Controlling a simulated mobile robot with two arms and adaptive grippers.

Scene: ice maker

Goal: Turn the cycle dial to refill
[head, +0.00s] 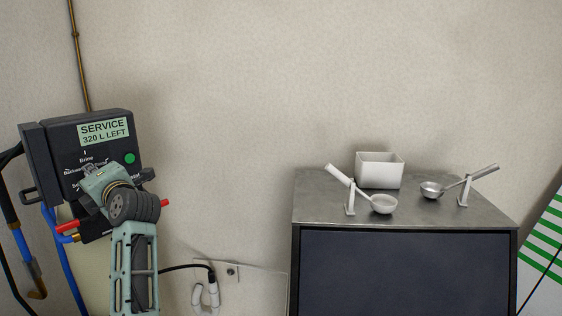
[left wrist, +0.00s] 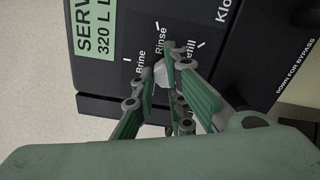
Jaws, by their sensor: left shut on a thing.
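The dark control unit (head: 62,135) hangs on the wall at the left of the head view. Its pale green label reads "SERVICE 320 L LEFT". My left gripper (head: 98,172) is up against its front and covers the dial there. In the left wrist view, the unit's face (left wrist: 205,25) appears turned sideways, with Brine, Rinse and Refill marks around the dial. The light grey cycle dial (left wrist: 161,73) is between the fingertips of my left gripper (left wrist: 168,62), which is shut on it. The dial's pointing direction is hard to tell. My right gripper is out of view.
A green round button (head: 129,158) is on the unit's front. Red and blue pipes and hoses (head: 68,226) run below and left of it. At right, a dark-fronted cabinet (head: 405,270) carries a white bin (head: 380,170) and two scoops on stands. The wall between is mostly clear.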

